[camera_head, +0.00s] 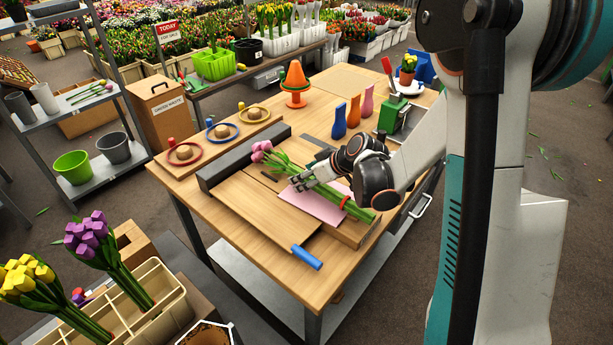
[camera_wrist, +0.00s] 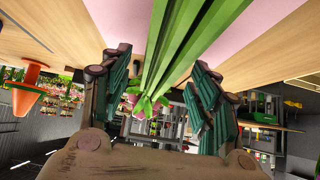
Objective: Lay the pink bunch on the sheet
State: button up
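The pink bunch (camera_head: 331,194) has pink tulip heads, long green stems and a red band near the stem ends. It lies across the pink sheet (camera_head: 311,206) on the wooden board, heads at upper left; I cannot tell whether it touches the sheet all along. My gripper (camera_head: 302,182) is over the bunch at its middle. In the wrist view the stems (camera_wrist: 192,45) pass between the fingers of my gripper (camera_wrist: 162,60), with a narrow gap beside them. The pink sheet (camera_wrist: 120,18) shows behind the stems.
A long dark block (camera_head: 240,160) borders the board at the left. A blue handle (camera_head: 307,257) sticks out at the front. Vases (camera_head: 339,118), a green device (camera_head: 395,115) and an orange cone (camera_head: 295,82) stand at the back. Purple tulips (camera_head: 88,237) stand in a crate (camera_head: 165,298).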

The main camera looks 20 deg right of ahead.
jog(key=shift+s+r, duration=0.1)
jog(key=v, duration=1.1)
jog(key=shift+s+d+r, duration=0.15)
jog(key=shift+d+r, duration=0.05)
jog(key=shift+r, duration=0.1)
dwell(0.3)
